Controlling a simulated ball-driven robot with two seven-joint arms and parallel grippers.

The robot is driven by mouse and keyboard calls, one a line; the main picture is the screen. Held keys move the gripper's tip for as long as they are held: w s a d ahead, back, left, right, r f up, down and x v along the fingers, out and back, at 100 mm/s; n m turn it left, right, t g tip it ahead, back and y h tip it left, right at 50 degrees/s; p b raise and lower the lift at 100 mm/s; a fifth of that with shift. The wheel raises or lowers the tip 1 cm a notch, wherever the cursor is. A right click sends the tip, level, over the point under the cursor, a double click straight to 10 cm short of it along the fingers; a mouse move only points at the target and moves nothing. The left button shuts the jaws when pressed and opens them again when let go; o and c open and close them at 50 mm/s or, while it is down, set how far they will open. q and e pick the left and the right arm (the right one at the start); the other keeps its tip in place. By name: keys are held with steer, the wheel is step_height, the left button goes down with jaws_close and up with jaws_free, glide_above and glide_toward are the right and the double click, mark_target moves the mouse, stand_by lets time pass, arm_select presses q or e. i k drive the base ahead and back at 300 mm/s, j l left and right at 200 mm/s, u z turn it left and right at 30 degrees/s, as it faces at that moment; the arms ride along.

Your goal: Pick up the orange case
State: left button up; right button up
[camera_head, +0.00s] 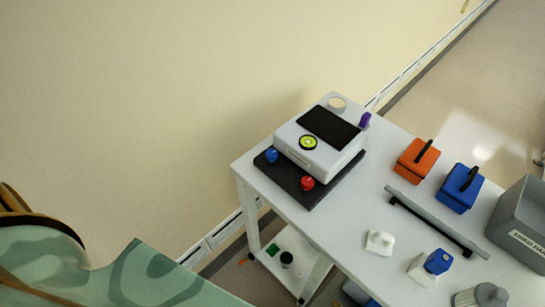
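The orange case (417,160) is a small box with a black handle on top. It sits on the white table (356,238) toward its far right edge, to the right of the white device. A similar blue case (459,189) with a black handle stands just to its right. Neither of my grippers shows in the head view, and nothing touches the orange case.
A white device (325,136) on a dark base stands at the table's left. A grey bar (436,222) lies in front of the cases. A grey bin (525,225) stands at the right. Small white and blue items lie nearer. A green patterned surface (110,275) fills the lower left.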

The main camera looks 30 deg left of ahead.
mark_target(414, 165)
steer(key=u, duration=0.8)
steer(key=j+z, duration=0.2)
steer(key=i+j+z, duration=0.1)
steer(key=j+z, duration=0.15)
steer(key=j, duration=0.2)
